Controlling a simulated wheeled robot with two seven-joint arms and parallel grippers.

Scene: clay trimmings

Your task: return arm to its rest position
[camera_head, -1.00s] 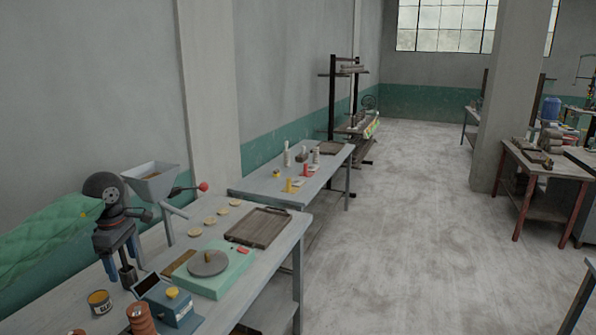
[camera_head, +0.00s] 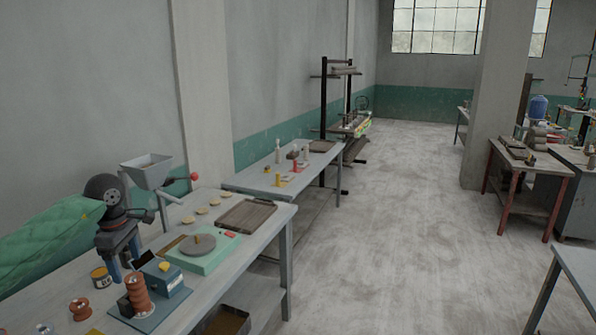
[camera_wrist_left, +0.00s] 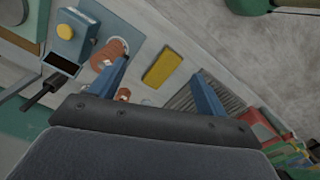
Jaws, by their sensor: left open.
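My left gripper (camera_head: 124,268) hangs over the left part of the near workbench (camera_head: 52,290), with its dark round wrist above and blue fingers pointing down. In the left wrist view the two blue fingers (camera_wrist_left: 162,72) are spread wide with nothing between them. A yellow block (camera_wrist_left: 162,66) shows beyond the gap, below the tips. My right gripper is not in view.
Near my gripper stand a stack of orange rings (camera_head: 138,292), a blue box (camera_head: 163,276), a tin (camera_head: 100,277), an orange spool (camera_head: 80,309) and a hopper (camera_head: 147,174). A turntable (camera_head: 198,246) is farther right. The floor (camera_head: 400,240) is open.

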